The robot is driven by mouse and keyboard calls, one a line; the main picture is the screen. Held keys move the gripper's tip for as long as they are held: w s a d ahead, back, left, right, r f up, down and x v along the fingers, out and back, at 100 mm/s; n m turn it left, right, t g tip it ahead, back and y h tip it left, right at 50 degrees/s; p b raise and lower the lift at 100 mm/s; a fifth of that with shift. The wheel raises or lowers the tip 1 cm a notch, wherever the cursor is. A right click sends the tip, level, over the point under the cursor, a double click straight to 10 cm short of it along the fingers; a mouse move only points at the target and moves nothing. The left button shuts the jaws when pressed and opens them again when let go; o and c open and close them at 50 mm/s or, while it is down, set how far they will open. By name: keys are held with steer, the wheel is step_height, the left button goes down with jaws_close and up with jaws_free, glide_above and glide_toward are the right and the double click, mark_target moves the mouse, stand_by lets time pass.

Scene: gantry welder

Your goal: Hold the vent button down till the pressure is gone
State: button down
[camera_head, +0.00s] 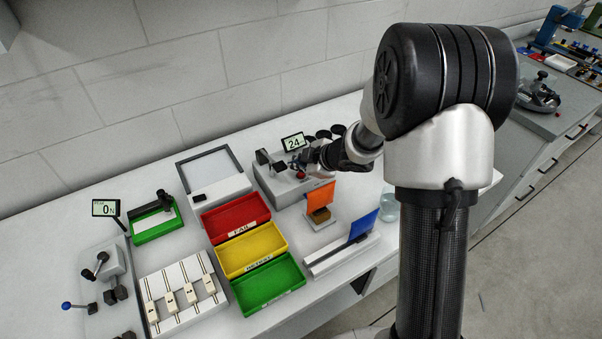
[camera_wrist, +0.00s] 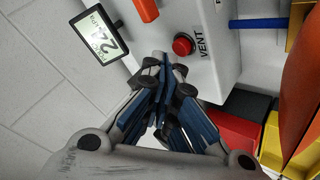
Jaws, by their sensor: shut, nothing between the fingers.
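The red vent button (camera_wrist: 183,44) sits on a pale grey box (camera_wrist: 205,75) beside the printed word VENT. It also shows in the head view as a small red spot (camera_head: 301,175) near my gripper. The pressure display (camera_wrist: 97,38) is lit; in the head view the display (camera_head: 293,142) reads 24, any decimal point being unclear. My gripper (camera_wrist: 168,72) is shut and empty. Its blue-sided fingers point at the box, with the tips close beside the button in the wrist view. The button's face is uncovered there, and no contact is visible.
An orange plate on a stand (camera_head: 320,197) and a blue plate (camera_head: 363,224) stand in front. An orange part (camera_wrist: 145,9) and blue rod (camera_wrist: 258,22) flank the button.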

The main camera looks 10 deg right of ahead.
mark_target(299, 175)
steer(key=shift+f+b, duration=0.3)
steer(key=shift+f, duration=0.4)
stand_by(0.6)
steer(key=shift+r, duration=0.15)
stand_by(2.4)
steer(key=shift+r+p, duration=0.75)
steer(key=shift+p, duration=0.25)
steer(key=shift+r, duration=0.15)
step_height(299, 175, up, 5)
steer(key=p, duration=0.5)
